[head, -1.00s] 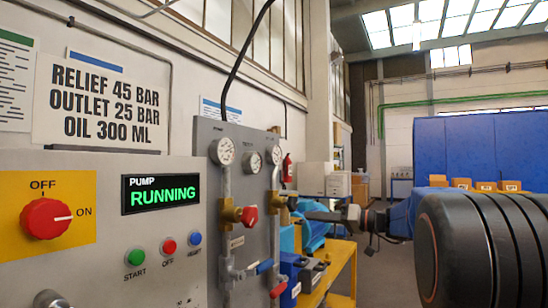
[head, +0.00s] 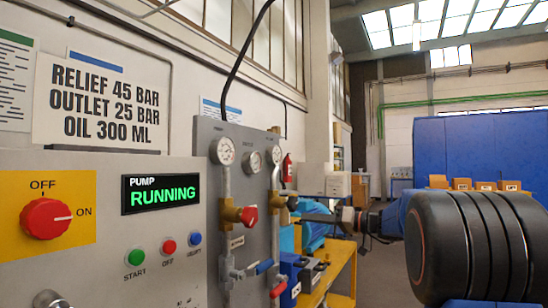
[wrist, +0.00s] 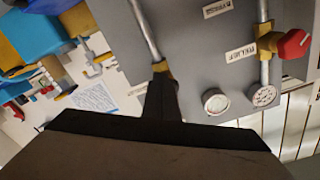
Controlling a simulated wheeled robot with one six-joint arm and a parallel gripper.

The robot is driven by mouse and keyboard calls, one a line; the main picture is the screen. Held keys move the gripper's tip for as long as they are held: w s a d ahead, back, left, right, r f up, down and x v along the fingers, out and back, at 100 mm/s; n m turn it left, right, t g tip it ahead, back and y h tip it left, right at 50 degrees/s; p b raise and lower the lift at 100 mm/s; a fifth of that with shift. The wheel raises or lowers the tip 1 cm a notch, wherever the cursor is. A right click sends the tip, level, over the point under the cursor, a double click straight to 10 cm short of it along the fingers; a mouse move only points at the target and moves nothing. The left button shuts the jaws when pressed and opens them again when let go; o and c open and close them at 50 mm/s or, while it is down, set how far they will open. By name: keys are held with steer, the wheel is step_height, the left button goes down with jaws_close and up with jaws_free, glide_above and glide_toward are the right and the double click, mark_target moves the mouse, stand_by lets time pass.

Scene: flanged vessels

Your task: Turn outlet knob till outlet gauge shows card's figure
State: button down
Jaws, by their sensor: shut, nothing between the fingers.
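The white card (head: 100,100) on the wall reads relief 45 bar, outlet 25 bar, oil 300 ml. The outlet knob is not clearly visible there. The red knob (wrist: 293,44) sits beside the relief label (wrist: 240,53).
The pump panel (head: 60,270) at front left shows RUNNING, with a red-and-yellow switch turned to ON. Red and blue lever handles sit low on the valve panel. A yellow bench (head: 340,262) with blue equipment stands behind my arm. Open floor lies further back.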

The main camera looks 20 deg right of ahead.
steer(key=shift+x, duration=1.75)
steer(key=shift+s+a+r, duration=0.35)
steer(key=shift+s+a, duration=0.15)
steer(key=shift+a, duration=0.2)
steer(key=shift+s+a+r, duration=0.4)
steer(key=shift+a+r, duration=0.1)
steer(key=shift+r, duration=0.1)
steer(key=shift+s+a+f, duration=0.1)
stand_by(0.3)
steer(key=v, duration=0.6)
steer(key=shift+f, duration=0.2)
stand_by(0.3)
steer(key=shift+s, duration=0.1)
